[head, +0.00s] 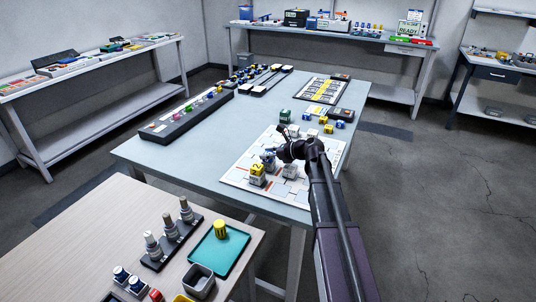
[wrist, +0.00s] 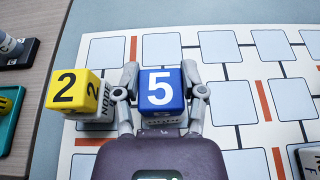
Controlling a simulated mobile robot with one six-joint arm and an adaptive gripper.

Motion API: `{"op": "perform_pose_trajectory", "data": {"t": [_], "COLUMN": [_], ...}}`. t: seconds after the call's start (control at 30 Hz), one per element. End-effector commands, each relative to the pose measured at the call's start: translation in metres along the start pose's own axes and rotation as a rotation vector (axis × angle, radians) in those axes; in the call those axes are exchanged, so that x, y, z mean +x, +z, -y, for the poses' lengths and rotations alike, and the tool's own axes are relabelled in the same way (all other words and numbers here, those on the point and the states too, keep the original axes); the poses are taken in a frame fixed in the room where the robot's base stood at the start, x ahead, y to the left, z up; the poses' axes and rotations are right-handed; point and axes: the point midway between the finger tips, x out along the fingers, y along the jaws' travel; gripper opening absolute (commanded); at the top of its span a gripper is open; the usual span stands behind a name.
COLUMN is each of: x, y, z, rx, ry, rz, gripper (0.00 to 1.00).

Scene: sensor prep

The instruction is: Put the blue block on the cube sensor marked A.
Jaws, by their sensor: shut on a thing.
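The blue block (wrist: 161,88), with a white 5 on top, is between the fingers of my gripper (wrist: 161,78), which is shut on it. In the head view the gripper (head: 272,155) is over the white board. A strip of pale grey shows just below the blue block in the wrist view; I cannot tell whether the block touches it. To the left, a yellow block (wrist: 73,89) marked 2 sits on a white cube sensor (wrist: 106,101) lettered NODE. More white cube sensors (head: 290,171) stand on the board. No letter A is readable.
The board (head: 236,180) has pale squares and orange bars. Several coloured blocks (head: 328,129) and a green block (head: 285,116) stand beyond the gripper. A black rack (head: 180,118) lies at the left. A teal tray (head: 222,252) is on the nearer wooden table.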

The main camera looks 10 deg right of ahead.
Motion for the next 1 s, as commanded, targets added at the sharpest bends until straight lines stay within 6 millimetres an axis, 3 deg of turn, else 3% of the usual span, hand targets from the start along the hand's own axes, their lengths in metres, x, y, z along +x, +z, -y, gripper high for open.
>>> {"op": "perform_pose_trajectory", "data": {"t": [0.03, 0.07, 0.17, 0.77, 1.0], "x": [0.001, 0.001, 0.001, -0.001, -0.027], "y": [-0.002, -0.002, -0.001, 0.003, 0.004], "z": [0.0, 0.0, 0.0, 0.0, -0.001], "rx": [0.0, 0.0, 0.0, 0.0, 0.001], "ry": [0.0, 0.0, 0.0, 0.001, -0.002], "rz": [0.0, 0.0, 0.0, 0.0, 0.0], "gripper": [0.17, 0.59, 0.87, 0.87, 0.87]}}
